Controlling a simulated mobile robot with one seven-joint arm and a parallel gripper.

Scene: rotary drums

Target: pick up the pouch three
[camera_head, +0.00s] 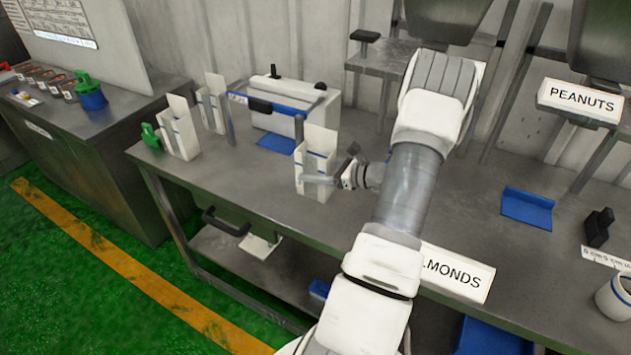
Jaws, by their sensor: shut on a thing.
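A white open-topped pouch (319,150) with a raised back flap and a blue stripe stands upright on the grey workbench (235,175). My gripper (312,180) reaches it from the right and is shut on its lower part. The fingers cover some of the pouch's front, and I see no clear gap under it. Two similar pouches stand further left, one near the front (181,135) and one behind it (213,108). No number can be read on any of them.
A white machine with a blue frame (285,100) stands behind the held pouch. A green clamp (150,136) is at the bench's left end. A blue scoop (527,207) lies right of my arm. The bench front left of the held pouch is clear.

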